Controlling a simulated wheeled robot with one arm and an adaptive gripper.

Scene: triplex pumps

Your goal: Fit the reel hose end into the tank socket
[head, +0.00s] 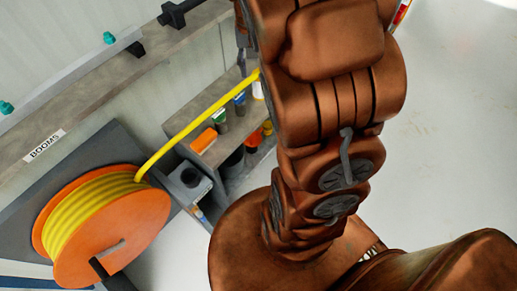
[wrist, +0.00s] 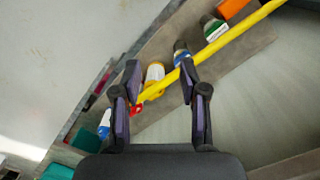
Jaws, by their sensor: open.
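The yellow reel hose (head: 205,115) runs from the orange reel (head: 120,225) up and right until my arm hides it in the head view. In the wrist view the hose (wrist: 235,40) comes down from the upper right and crosses between the fingers of my gripper (wrist: 160,82). The red-tipped hose end (wrist: 136,110) is close to the left finger; I cannot tell whether it touches. My gripper is open, with a gap on both sides of the hose. I cannot make out the tank socket in either view.
A shelf unit (head: 190,125) with bottles and an orange box (head: 204,141) stands right of the reel. A ledge labelled BOOMS (head: 45,145) runs above the reel. In the wrist view a yellow-and-white bottle (wrist: 154,72) shows beyond the fingers. The pale floor (head: 455,120) at right is clear.

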